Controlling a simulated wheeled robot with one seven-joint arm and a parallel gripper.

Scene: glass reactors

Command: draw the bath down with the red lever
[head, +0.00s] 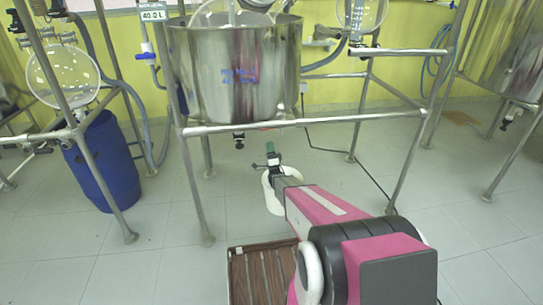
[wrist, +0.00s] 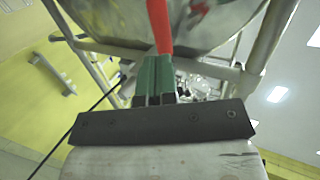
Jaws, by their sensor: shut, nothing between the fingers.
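The steel bath (head: 235,75) hangs in a metal frame, with blue lettering on its front. A small dark fitting (head: 238,141) hangs under its bottom. A display above it (head: 153,14) appears to read 40.0 L. In the wrist view the red lever (wrist: 159,25) runs down in front of the bath's underside (wrist: 115,22) to just behind my green fingertips. My gripper (wrist: 155,78) is shut and empty, its fingers pointing at the lever; I cannot tell whether they touch. In the head view my gripper (head: 271,150) is below the bath, right of the fitting.
A blue drum (head: 102,165) stands on the left under a round glass vessel (head: 63,76). Frame rails and legs (head: 190,185) surround the space under the bath. A brown slatted mat or crate (head: 250,275) lies beside my arm. Tiled floor is open at right.

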